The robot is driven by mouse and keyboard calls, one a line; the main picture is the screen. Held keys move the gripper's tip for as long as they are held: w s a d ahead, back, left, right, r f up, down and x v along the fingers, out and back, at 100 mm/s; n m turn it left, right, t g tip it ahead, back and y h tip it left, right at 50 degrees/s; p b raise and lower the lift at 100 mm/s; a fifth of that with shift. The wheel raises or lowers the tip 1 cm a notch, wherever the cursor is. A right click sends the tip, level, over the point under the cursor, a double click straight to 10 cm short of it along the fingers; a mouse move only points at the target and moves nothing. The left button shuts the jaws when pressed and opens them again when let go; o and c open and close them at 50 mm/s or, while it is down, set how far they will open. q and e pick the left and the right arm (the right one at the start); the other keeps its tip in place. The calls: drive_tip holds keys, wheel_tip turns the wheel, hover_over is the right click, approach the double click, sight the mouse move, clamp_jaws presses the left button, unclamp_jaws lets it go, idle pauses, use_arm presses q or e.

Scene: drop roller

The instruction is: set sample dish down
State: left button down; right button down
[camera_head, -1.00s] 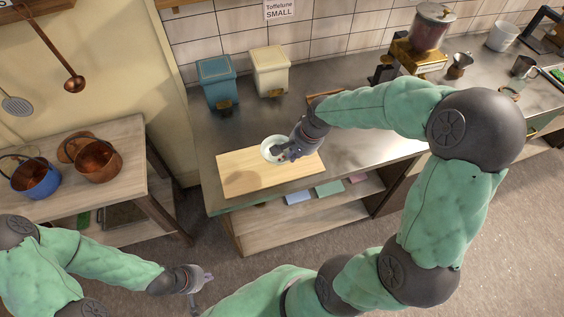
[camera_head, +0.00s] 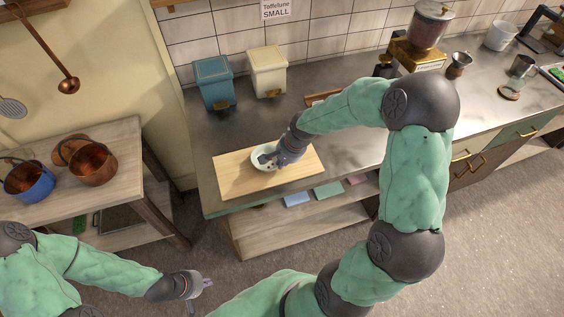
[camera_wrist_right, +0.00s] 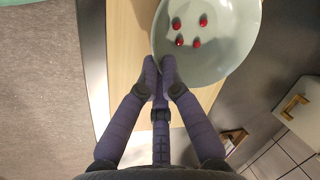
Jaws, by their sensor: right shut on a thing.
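The sample dish (camera_head: 258,155) is a pale, round bowl over the back middle of the light wooden board (camera_head: 240,184) on the metal counter. In the right wrist view the dish (camera_wrist_right: 218,62) holds several small red pieces. My left gripper (camera_head: 202,293) is empty and open, low in front of the counter.
A blue canister (camera_head: 214,83) and a cream canister (camera_head: 268,72) stand behind the board. A coffee grinder (camera_head: 420,50) and metal cups are farther right. Copper pots (camera_head: 92,163) sit on a side table at left. The board's left part is clear.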

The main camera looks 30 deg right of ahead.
drive_tip(key=shift+f, duration=0.2)
drive_tip(key=c, duration=1.4)
unclamp_jaws()
drive_tip(key=shift+r, duration=0.1)
drive_tip(key=shift+r, duration=0.1)
drive_tip(key=p+v, duration=0.2)
drive_tip(key=v, duration=1)
